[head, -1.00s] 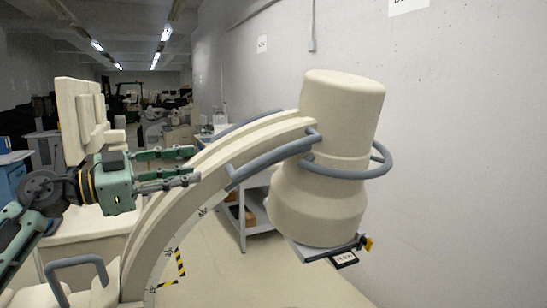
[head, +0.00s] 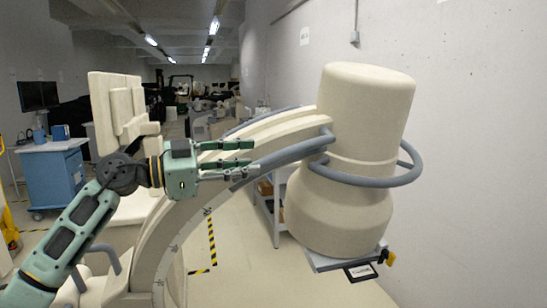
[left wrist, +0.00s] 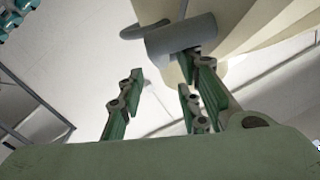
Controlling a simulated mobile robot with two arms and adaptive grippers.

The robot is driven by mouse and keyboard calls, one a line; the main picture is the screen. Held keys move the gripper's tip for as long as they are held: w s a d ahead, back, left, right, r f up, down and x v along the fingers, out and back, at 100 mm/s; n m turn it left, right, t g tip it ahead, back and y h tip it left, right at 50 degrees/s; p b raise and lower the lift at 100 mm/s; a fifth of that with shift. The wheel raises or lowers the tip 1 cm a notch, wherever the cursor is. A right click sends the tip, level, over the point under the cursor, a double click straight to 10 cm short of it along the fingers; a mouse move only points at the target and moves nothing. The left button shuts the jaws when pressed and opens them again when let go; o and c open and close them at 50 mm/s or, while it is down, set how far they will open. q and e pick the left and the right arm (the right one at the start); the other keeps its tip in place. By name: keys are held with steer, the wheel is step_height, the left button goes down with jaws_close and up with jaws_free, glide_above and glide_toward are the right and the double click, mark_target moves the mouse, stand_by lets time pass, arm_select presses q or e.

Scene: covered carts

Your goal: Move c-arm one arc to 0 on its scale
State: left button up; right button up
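The cream C-arm arc (head: 185,214) curves up from lower left to a large cream cylindrical head (head: 345,170). Small scale marks show along the arc's side; the reading is too small to tell. A grey handle rail (head: 290,155) runs along the upper arc, and a grey ring handle (head: 385,180) circles the head. My left gripper (head: 254,157) is open and empty, its fingers pointing right at the rail's lower end. In the left wrist view the open fingers (left wrist: 160,85) have the grey rail (left wrist: 180,38) just past the right fingertips. My right gripper is out of view.
A grey cart (head: 268,205) stands behind the arc and a blue cabinet (head: 52,178) at the far left. Black-yellow tape (head: 212,240) marks the floor, which is clear in front.

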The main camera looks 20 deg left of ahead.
mark_target(261, 162)
arm_select(q)
steer(key=shift+p+x, duration=1.3)
steer(key=shift+x, duration=1.95)
steer(key=shift+c, duration=0.4)
jaws_close()
steer(key=shift+f, duration=0.1)
steer(key=shift+d, duration=0.1)
